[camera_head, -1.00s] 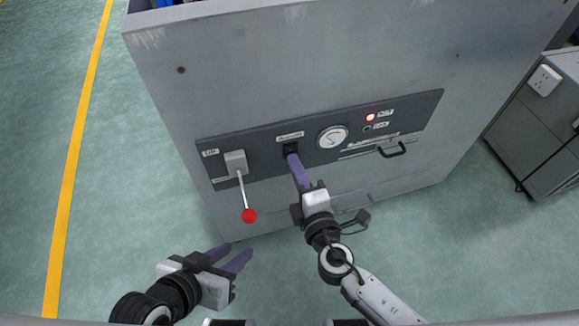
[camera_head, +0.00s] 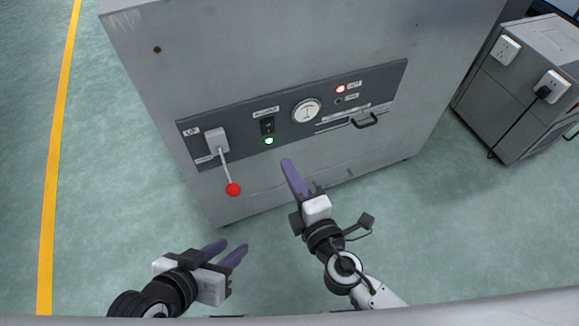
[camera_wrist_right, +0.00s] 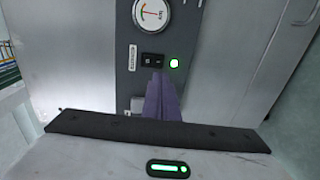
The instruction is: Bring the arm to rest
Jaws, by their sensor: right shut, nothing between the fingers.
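My right gripper (camera_head: 290,168) is shut and empty, its purple fingers together. It is in front of the grey machine, a little below the black rocker switch (camera_head: 267,126) on the dark control panel. In the right wrist view the shut fingers (camera_wrist_right: 157,88) appear just under the switch (camera_wrist_right: 152,60), beside a lit green lamp (camera_wrist_right: 174,63). The green lamp also shows in the head view (camera_head: 269,141). My left gripper (camera_head: 233,250) is at the lower left, its two purple fingers apart, with nothing between them.
A grey cabinet (camera_head: 515,95) with sockets stands at the right. The green floor (camera_head: 130,190) at the left is clear.

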